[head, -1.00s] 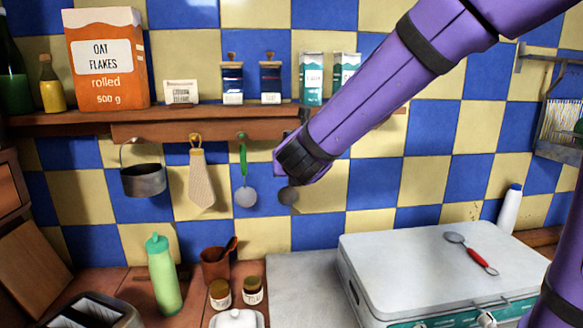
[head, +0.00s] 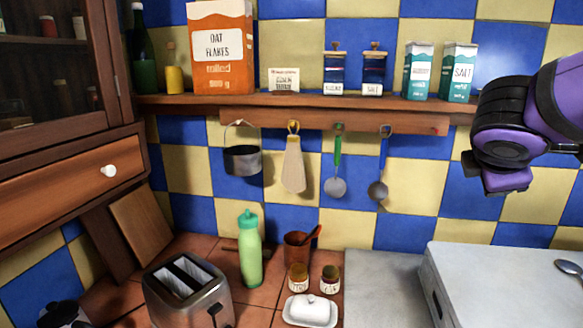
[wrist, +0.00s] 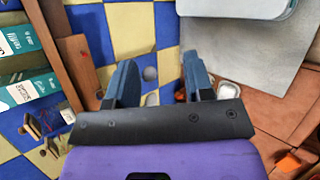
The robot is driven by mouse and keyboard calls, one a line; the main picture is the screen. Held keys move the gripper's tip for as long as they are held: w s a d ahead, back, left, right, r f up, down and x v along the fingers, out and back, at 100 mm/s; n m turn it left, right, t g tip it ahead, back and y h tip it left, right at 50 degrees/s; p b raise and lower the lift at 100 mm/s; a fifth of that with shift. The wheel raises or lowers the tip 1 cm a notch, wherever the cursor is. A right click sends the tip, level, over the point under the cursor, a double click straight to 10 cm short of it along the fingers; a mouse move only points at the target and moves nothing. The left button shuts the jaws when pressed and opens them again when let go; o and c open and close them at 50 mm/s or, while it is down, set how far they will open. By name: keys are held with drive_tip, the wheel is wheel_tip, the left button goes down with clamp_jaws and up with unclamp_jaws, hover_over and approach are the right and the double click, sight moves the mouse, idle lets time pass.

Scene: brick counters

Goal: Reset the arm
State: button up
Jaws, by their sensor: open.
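My gripper (wrist: 158,82) shows in the wrist view with its two dark blue fingers apart and nothing between them. In the head view my purple and black arm end (head: 505,135) hangs at the right, in front of the checkered wall and right of the hanging utensils. The fingers cannot be made out there.
A shelf (head: 300,101) carries oat flakes (head: 221,50), jars and cartons. A pot (head: 242,160), a green-handled utensil (head: 336,178) and a blue-handled ladle (head: 378,180) hang below. A toaster (head: 188,290) and green bottle (head: 249,250) stand on the counter. A white-topped stove (head: 490,285) is at right.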

drive_tip(key=s+a+f+m+g+y, duration=0.2)
drive_tip(key=s+m+y, duration=0.4)
drive_tip(key=s+m, duration=0.8)
drive_tip(key=shift+a+m+g+y, duration=0.3)
drive_tip(key=shift+a+m+g, duration=0.1)
drive_tip(key=shift+m, duration=0.3)
